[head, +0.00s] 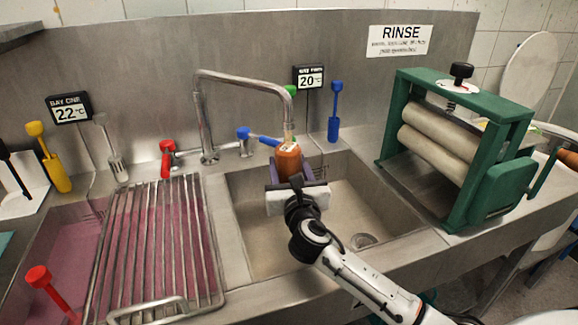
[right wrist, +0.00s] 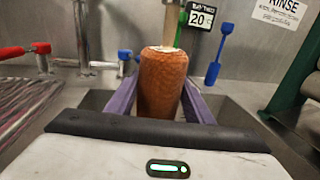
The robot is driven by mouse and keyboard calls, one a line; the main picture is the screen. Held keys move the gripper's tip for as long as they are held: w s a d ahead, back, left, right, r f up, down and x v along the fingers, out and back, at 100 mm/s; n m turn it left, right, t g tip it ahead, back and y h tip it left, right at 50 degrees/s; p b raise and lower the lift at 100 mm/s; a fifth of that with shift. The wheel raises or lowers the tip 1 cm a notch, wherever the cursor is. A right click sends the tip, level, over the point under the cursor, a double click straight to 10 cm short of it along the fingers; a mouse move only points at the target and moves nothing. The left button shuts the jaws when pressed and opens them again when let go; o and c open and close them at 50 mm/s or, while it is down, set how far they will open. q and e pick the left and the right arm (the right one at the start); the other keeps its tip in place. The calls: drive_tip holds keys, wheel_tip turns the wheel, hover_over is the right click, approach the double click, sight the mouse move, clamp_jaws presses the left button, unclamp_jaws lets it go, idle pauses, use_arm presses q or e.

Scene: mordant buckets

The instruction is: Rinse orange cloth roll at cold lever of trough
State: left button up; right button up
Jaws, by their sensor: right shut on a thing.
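The orange cloth roll (head: 287,160) stands upright over the trough (head: 335,215), just below the end of the tap spout (head: 288,122). My right gripper (head: 293,172) is shut on it, with purple fingers on both sides. The roll (right wrist: 162,85) also fills the middle of the right wrist view, its top showing a pale patch. The blue cold lever (head: 264,140) sits behind the roll to the left, its handle pointing right. It also shows in the right wrist view (right wrist: 125,56). I cannot tell whether water runs. My left gripper is not in view.
A red lever (head: 166,160) stands left of the spout. A wire rack (head: 155,250) lies over the pink bath (head: 60,235) on the left. A green wringer (head: 455,150) stands on the right. A blue tool (head: 334,112) and a 20 °C display (head: 309,77) are behind.

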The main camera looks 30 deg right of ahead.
use_arm(q)
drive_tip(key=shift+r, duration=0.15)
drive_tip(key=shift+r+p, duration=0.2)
drive_tip(key=shift+p, duration=0.15)
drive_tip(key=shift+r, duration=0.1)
idle(0.3)
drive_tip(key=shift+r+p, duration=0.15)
drive_tip(key=shift+p, duration=0.15)
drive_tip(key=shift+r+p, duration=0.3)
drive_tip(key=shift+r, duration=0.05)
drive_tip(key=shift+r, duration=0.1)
idle(0.4)
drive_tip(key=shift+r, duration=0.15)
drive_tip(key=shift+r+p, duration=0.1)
drive_tip(key=shift+p, duration=0.25)
